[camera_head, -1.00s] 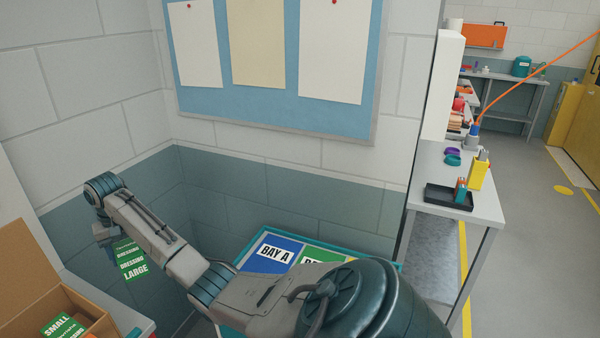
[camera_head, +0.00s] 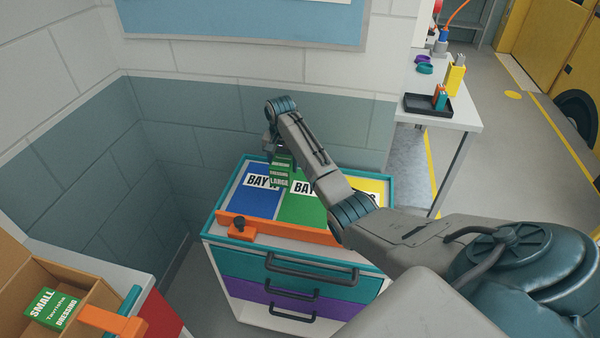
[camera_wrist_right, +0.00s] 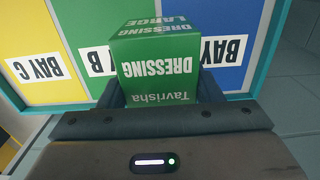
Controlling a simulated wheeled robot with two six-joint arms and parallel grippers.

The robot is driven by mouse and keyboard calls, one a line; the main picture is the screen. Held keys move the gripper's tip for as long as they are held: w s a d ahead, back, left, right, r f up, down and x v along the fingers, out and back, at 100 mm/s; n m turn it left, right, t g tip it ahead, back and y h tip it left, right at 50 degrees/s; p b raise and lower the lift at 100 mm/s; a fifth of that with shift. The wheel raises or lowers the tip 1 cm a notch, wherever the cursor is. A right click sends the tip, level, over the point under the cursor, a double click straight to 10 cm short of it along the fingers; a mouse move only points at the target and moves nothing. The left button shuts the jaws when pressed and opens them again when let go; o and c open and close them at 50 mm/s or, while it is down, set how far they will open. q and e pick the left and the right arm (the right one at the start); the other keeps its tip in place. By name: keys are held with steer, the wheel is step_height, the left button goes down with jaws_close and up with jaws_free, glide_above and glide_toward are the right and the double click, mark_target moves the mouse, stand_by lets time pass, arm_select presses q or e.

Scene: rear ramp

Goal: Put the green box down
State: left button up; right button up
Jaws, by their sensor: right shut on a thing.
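The green box (camera_head: 280,174), labelled LARGE DRESSING, is held in my right gripper (camera_head: 273,152). The jaws are shut on its sides, as the right wrist view shows with the box (camera_wrist_right: 155,62) between the dark fingers (camera_wrist_right: 158,92). In the head view the box appears over the back part of the bay tray (camera_head: 224,206), near the line between blue BAY A (camera_head: 252,198) and green BAY B (camera_head: 303,206). I cannot tell how high it is above the surface. My left gripper is not in view.
The tray tops a cabinet (camera_head: 235,285) with teal and purple drawers; an orange bar (camera_head: 290,231) runs along its front. A yellow bay (camera_head: 371,190) lies right, partly behind my arm. A carton (camera_head: 85,278) at lower left holds a SMALL green box (camera_head: 52,308).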

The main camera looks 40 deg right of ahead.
step_height(320, 180, down, 2)
steer(key=shift+s+d+f, duration=0.1)
steer(key=shift+d+f, duration=0.05)
steer(key=shift+f, duration=0.05)
steer(key=shift+f+p, duration=0.3)
steer(key=shift+f, duration=0.05)
step_height(320, 180, down, 3)
steer(key=shift+f+p, duration=0.2)
steer(key=shift+p, duration=0.2)
steer(key=shift+f, duration=0.25)
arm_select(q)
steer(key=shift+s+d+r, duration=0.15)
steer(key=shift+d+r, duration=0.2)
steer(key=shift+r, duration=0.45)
arm_select(e)
steer(key=shift+f, duration=0.1)
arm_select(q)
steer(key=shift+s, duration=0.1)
arm_select(e)
steer(key=o, duration=1.1)
